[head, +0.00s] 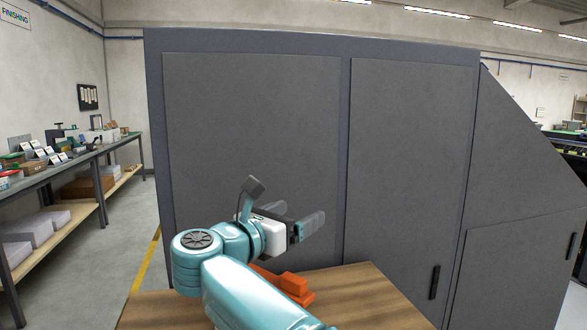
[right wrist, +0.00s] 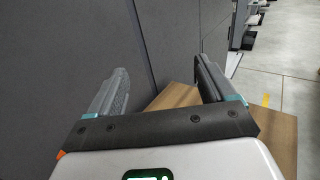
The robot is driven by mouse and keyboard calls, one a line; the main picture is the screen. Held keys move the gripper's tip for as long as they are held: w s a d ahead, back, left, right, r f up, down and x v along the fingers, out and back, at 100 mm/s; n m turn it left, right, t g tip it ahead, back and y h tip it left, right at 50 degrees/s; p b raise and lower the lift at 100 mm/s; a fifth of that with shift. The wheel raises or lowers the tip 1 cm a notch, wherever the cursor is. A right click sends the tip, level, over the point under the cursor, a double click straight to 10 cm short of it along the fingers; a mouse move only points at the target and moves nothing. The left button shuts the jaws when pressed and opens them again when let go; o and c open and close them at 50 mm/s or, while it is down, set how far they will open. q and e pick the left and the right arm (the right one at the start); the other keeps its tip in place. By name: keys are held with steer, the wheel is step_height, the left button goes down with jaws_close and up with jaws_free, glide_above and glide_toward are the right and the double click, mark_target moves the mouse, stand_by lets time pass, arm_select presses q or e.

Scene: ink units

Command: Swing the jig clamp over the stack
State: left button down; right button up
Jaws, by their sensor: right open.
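An orange piece (head: 293,284) lies on the wooden tabletop (head: 365,295), low in the head view, partly hidden behind my right arm. It may be part of the jig, but I cannot make out a clamp or a stack. My right gripper (head: 314,223) is above and beyond the orange piece, pointing right in the head view. In the right wrist view its two fingers (right wrist: 161,70) stand wide apart with nothing between them. A sliver of orange (right wrist: 61,154) shows at the lower left there. My left gripper is out of view.
A large dark grey cabinet (head: 405,150) stands close behind the table and fills most of the head view. A bench (head: 70,165) with boxes and tools runs along the left wall. The floor (head: 120,235) between is clear.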

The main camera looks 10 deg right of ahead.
step_height(320, 180, up, 7)
steer(key=p, duration=0.3)
